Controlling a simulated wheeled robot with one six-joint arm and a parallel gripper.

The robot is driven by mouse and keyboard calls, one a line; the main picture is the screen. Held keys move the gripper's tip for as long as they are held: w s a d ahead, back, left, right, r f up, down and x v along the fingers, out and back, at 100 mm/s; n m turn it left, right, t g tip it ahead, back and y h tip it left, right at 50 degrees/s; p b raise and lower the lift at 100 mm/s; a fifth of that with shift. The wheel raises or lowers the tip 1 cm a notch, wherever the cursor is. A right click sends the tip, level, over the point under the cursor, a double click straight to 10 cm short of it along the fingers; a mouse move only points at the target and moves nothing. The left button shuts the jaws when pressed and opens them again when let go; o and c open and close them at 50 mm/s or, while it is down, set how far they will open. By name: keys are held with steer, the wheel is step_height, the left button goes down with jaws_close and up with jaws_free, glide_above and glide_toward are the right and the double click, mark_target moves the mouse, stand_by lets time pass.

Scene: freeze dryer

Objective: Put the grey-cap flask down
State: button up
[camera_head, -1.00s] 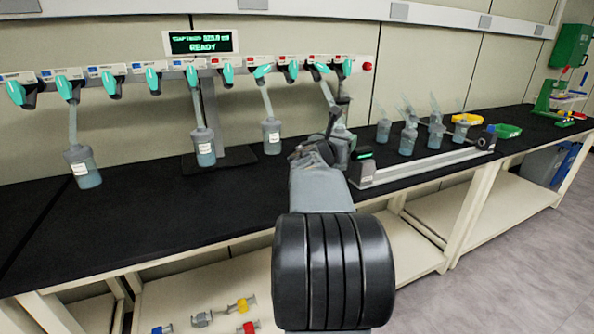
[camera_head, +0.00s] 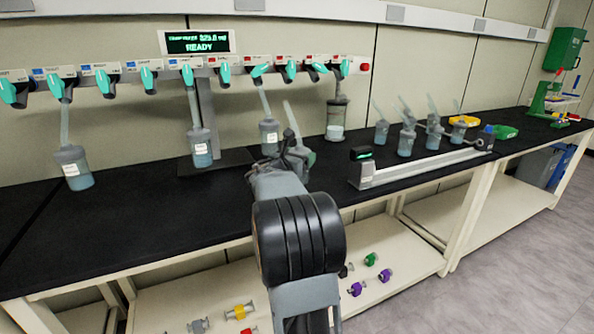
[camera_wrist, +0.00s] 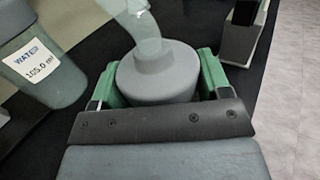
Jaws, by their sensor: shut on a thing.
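My gripper (camera_wrist: 160,80) is shut on the grey-cap flask. Its green fingers lie on both sides of the wide grey cap (camera_wrist: 157,78) in the wrist view. A clear glass neck rises from the cap. In the head view the flask (camera_head: 308,157) is mostly hidden behind my wrist, with its slanted neck showing above. It is over the black bench top, right of a hanging flask (camera_head: 270,137). That neighbour also shows close at left in the wrist view, labelled WATER 105.0 ml. Whether the held flask touches the bench cannot be told.
Flasks hang from the manifold (camera_head: 120,68), with another vessel (camera_head: 337,118) at its right end. A low grey rail device (camera_head: 420,165) lies right of my gripper. Several flasks (camera_head: 407,140) stand behind it. Bare black bench (camera_head: 130,225) lies front left.

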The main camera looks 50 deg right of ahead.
steer(key=shift+w+a+f, duration=0.1)
steer(key=shift+w+f, duration=0.15)
steer(key=shift+f, duration=0.15)
steer(key=shift+w+f+b, duration=0.15)
steer(key=shift+f+b, duration=0.35)
steer(key=shift+f, duration=1.1)
steer(key=shift+f, duration=0.2)
steer(key=o, duration=1.1)
steer(key=shift+r, duration=0.1)
